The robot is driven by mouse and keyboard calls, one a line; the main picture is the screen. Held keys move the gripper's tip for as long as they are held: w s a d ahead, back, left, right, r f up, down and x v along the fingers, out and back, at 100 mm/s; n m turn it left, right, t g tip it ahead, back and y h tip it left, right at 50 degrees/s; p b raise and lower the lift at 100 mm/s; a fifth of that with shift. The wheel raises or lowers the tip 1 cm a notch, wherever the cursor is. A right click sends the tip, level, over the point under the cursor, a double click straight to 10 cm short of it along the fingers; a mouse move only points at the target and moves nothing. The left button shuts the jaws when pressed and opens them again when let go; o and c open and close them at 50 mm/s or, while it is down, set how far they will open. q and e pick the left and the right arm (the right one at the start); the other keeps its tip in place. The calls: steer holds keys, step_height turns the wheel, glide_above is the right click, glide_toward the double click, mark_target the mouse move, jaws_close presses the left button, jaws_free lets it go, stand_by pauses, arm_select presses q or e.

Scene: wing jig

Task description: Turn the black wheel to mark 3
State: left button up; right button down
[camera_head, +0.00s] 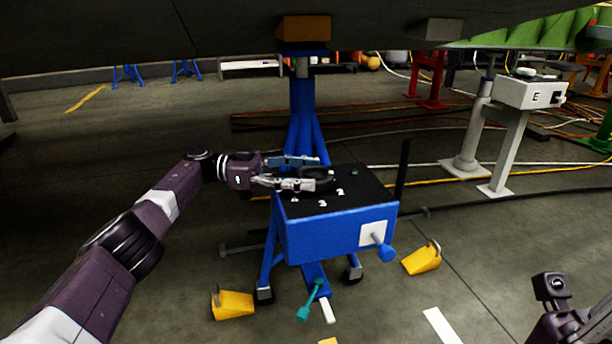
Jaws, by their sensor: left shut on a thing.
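The black wheel (326,174) lies flat on the dark top of a blue box stand (335,232). White marks (340,192) are printed on the top along the wheel's front side; they are small, and one looks like a 3. My left gripper (322,171) reaches in from the left and is shut on the wheel, one finger at its far side and one at its near side. The fingers hide part of the wheel, and I cannot tell which mark it points to. My right gripper is out of view; part of my right arm shows at the lower right.
A black upright bar (403,170) rises at the box's right edge. A blue knob (386,252) sticks out of its front. Yellow wedges (233,304) lie by the stand's feet. A white box marked E (529,93) stands at the right. A large dark surface hangs overhead.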

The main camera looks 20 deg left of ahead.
mark_target(307, 173)
arm_select(q)
steer(key=shift+f, duration=0.15)
steer(key=o, duration=1.2)
steer(key=shift+d, duration=0.1)
steer(key=shift+c, duration=0.2)
step_height(307, 173, up, 10)
steer(key=shift+r, duration=0.1)
